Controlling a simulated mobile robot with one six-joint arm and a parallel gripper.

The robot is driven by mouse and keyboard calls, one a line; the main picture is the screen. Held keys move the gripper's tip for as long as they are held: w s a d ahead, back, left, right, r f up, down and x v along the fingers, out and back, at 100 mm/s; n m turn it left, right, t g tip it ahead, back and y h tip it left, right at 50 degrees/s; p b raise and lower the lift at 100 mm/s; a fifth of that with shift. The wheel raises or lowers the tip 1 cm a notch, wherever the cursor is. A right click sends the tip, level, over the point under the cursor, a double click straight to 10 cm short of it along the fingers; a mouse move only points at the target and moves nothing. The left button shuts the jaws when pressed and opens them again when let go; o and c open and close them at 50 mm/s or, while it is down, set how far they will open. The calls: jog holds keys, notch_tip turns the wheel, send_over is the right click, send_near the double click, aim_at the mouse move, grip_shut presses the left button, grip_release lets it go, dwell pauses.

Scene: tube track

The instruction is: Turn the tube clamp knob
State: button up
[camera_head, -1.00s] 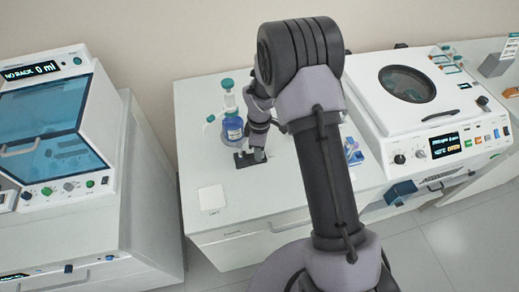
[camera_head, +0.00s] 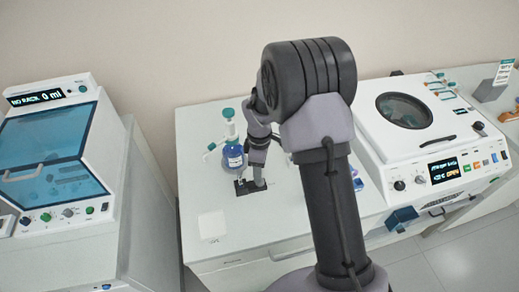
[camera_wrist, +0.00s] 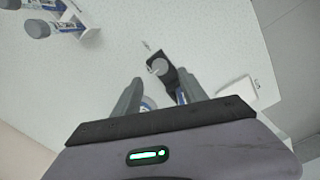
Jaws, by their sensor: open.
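The tube clamp has a black base (camera_head: 243,188) and stands on the white bench, right in front of the blue bottle. In the wrist view, the clamp's base (camera_wrist: 172,78) and a round grey top, seemingly the knob (camera_wrist: 159,67), lie just beyond and between my fingertips. My gripper (camera_wrist: 160,86) is open, with one finger on each side and nothing held. In the head view, my gripper (camera_head: 257,157) hangs close above the clamp, and my arm partly covers it. I cannot tell whether the fingers touch the knob.
A blue bottle with a teal-topped dispenser (camera_head: 232,155) stands close behind the clamp. A flat white pad (camera_head: 212,225) lies to its front left. A white machine with a round lid (camera_head: 404,110) stands on the right and a blue-windowed cabinet (camera_head: 50,155) on the left. Grey-capped tubes (camera_wrist: 38,29) lie upper left.

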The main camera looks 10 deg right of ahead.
notch_tip(320, 180, up, 12)
jog(key=p, duration=0.2)
